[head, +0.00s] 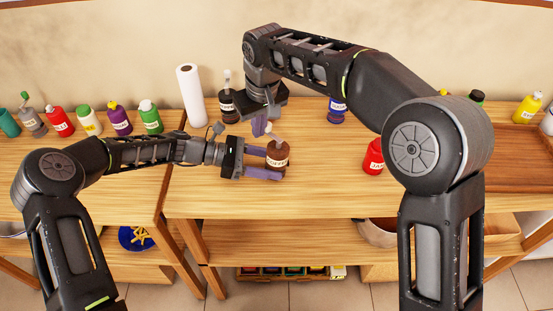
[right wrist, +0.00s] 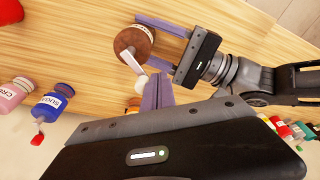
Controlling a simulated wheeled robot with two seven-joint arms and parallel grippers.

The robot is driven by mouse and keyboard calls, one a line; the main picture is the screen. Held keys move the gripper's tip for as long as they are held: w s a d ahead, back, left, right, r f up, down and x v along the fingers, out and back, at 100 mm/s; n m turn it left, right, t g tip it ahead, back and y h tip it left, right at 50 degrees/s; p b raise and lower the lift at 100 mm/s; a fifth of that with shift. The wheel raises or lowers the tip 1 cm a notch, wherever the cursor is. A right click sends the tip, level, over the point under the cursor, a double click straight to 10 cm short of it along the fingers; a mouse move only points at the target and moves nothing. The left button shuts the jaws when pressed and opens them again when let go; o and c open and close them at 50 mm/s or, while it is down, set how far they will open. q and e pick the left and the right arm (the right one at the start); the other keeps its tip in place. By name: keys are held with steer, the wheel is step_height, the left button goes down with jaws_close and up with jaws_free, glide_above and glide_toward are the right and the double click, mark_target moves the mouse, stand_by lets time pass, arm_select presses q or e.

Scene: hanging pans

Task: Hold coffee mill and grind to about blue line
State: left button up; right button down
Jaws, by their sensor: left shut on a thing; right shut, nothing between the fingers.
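The brown coffee mill (head: 278,156) stands at the front of the table, its label facing forward. My left gripper (head: 276,163) is shut around its body from the left. In the right wrist view the mill (right wrist: 127,40) shows from above, with a pale crank (right wrist: 131,62) and a round knob. My right gripper (head: 262,128) points down just behind and left of the mill's top. Its purple fingers (right wrist: 156,92) are shut and empty close beside the crank knob; I cannot tell whether they touch it. No blue line is visible on the mill.
The table between mill and red jar is clear.

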steer(key=shift+s, duration=0.15)
steer(key=shift+s+a, duration=0.15)
steer(key=shift+s, duration=0.25)
steer(key=shift+r, duration=0.1)
step_height(320, 180, up, 7)
stand_by(0.8)
stand_by(0.4)
arm_select(q)
steer(key=o, duration=1.5)
steer(key=v, duration=1.2)
